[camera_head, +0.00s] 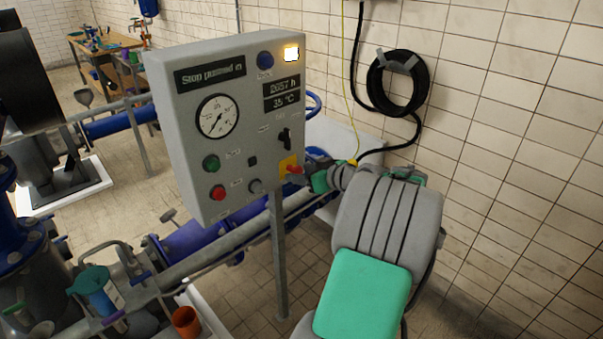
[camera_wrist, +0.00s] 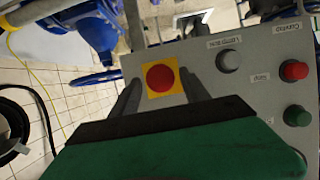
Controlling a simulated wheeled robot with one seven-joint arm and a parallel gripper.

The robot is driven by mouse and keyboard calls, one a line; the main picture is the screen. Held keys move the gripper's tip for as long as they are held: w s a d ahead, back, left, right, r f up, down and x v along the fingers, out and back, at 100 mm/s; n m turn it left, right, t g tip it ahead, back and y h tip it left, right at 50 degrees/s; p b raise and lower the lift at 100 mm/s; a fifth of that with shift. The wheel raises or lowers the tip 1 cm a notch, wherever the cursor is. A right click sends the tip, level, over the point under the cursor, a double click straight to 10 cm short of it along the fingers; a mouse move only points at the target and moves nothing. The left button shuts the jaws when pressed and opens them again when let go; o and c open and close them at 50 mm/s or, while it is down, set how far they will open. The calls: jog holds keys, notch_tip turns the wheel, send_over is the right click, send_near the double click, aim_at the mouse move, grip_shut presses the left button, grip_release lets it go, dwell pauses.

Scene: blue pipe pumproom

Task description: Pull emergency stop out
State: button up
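The emergency stop (camera_head: 294,169) is a red mushroom button on a yellow square plate at the lower right of the grey control panel (camera_head: 235,110). The red button also shows in the wrist view (camera_wrist: 160,78), seen face-on. My gripper (camera_head: 308,170) is at the panel's right edge, close to the button. In the wrist view its two dark fingers (camera_wrist: 160,92) are apart, one on each side of the yellow plate. The gap between them holds nothing gripped that I can see. Whether the fingertips touch the panel or button I cannot tell.
A black rotary switch (camera_head: 284,138) sits just above the stop. A grey knob (camera_head: 255,186), red button (camera_head: 218,192) and green button (camera_head: 211,163) are nearby. A coiled black hose (camera_head: 398,83) hangs on the tiled wall. Blue pipes run behind the panel.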

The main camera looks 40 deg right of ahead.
jog(key=shift+o, duration=0.2)
jog(key=shift+w, duration=0.15)
jog(key=b+v, duration=0.2)
jog(key=v, duration=0.6)
